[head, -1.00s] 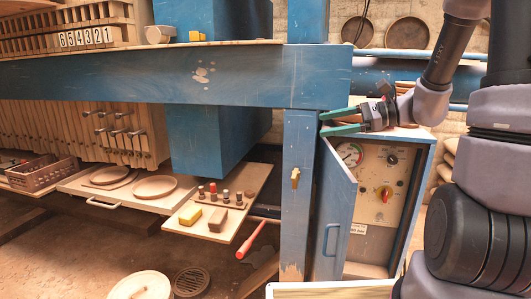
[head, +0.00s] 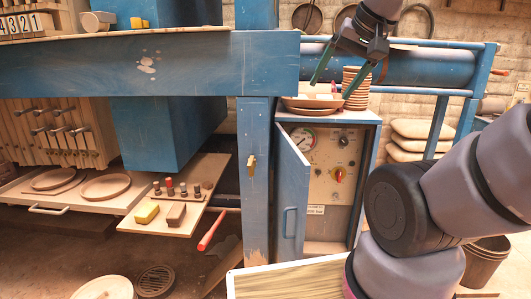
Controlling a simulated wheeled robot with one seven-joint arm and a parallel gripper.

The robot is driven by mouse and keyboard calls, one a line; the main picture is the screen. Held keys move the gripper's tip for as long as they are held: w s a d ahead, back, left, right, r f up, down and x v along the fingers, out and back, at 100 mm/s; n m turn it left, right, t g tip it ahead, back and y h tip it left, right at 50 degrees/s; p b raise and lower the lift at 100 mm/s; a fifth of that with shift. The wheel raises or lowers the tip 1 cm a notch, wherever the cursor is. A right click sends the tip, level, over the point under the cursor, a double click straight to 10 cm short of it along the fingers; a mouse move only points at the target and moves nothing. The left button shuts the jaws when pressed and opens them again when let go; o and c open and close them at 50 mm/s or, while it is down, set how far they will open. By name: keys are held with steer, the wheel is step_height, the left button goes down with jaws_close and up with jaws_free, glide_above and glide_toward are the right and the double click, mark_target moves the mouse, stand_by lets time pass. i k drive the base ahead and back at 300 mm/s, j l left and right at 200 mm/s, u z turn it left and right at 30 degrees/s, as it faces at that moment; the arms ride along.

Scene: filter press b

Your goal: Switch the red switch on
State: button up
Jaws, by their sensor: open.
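The red switch (head: 338,175) is a small red knob with yellow on it, on the beige control panel (head: 318,163) inside a blue cabinet (head: 367,165). The cabinet's blue door (head: 292,195) stands open to the left, and the panel shows past it. My gripper (head: 330,88) is above the cabinet, in front of or over the dishes on its top. Its two green fingers are apart and point down, with no held thing visible between them. It is well above the red switch, not touching it.
A pressure gauge (head: 302,138) and a black knob (head: 342,142) sit above the switch. Dishes (head: 314,103) stand on the cabinet top. A blue post (head: 254,175) is left of the door. A pale board (head: 290,279) lies in front. Stacked sacks (head: 415,140) are at right.

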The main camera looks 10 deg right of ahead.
mark_target(339, 174)
steer(key=i+l, duration=0.15)
steer(key=l, duration=0.6)
steer(key=i+l+u, duration=0.15)
steer(key=l, duration=1.4)
steer(key=i+u, duration=0.05)
